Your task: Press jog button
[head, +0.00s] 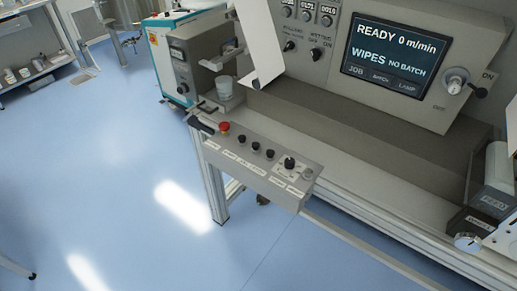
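A grey control box (300,185) sits on the front edge of the machine, in the middle of the head view. On its top, from left to right, are a red mushroom button (224,128), three black buttons (255,147) in a row, and a black rotary knob (289,163) on a pale plate. White labels (244,163) lie along the front of the box, but their print is too small to read. I cannot tell which button is the jog button. Neither of my grippers is in view, and nothing covers the buttons.
The machine's screen (398,57) reads "READY 0 m/min" and "WIPES NO BATCH". A white sheet (261,40) hangs left of the counters, above a clear cup (225,88). A metal rail (375,249) runs along the machine's front. The blue floor (110,150) at left is largely clear.

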